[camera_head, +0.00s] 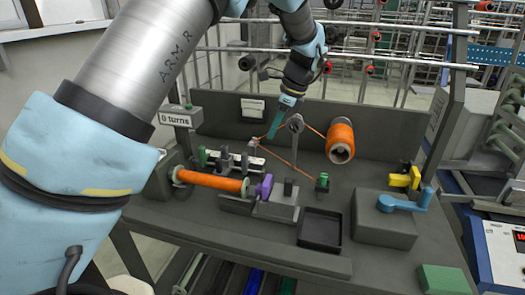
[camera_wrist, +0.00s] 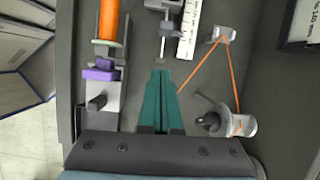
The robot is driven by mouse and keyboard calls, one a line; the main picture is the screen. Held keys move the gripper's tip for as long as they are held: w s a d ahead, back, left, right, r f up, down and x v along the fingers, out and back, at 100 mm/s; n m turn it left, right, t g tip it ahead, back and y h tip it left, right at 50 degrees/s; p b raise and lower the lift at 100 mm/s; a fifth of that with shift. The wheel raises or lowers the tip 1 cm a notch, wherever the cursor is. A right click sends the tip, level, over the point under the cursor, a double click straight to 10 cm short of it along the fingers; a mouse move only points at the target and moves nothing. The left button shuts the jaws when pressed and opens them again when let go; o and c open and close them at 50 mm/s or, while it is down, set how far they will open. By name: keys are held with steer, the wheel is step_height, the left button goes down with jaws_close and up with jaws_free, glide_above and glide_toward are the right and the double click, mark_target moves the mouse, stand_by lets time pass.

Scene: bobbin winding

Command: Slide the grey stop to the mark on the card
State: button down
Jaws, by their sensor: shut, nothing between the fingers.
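A grey stop (camera_wrist: 172,5) sits on a thin rail beside a white scale (camera_wrist: 189,28), cut off by the top edge of the wrist view. In the head view the stop (camera_head: 224,158) is a small grey piece on the rail by the scale. The card (camera_wrist: 300,22) at upper right of the wrist view reads "to 140 mm"; it hangs on the back panel in the head view (camera_head: 252,107). My gripper (camera_wrist: 160,73) is shut and empty, its teal fingers just short of the rail's near end, apart from the stop.
An orange bobbin (camera_head: 210,181) with a purple piece (camera_head: 263,187) lies beside the rail. An orange thread runs from a spool (camera_head: 341,142) past guides near my fingers. A black tray (camera_head: 320,231) and a blue-handled block (camera_head: 385,221) stand right.

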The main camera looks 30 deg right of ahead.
mark_target(244, 153)
steer(key=w+a+p+x, duration=0.1)
steer(key=p+x, duration=0.4)
steer(key=x, duration=0.6)
steer(key=shift+w+r+m, duration=0.3)
steer(key=shift+w+r, duration=0.15)
steer(key=shift+r, duration=0.05)
steer(key=shift+a, duration=0.1)
steer(key=shift+w+a, duration=1.1)
steer(key=shift+d, duration=0.1)
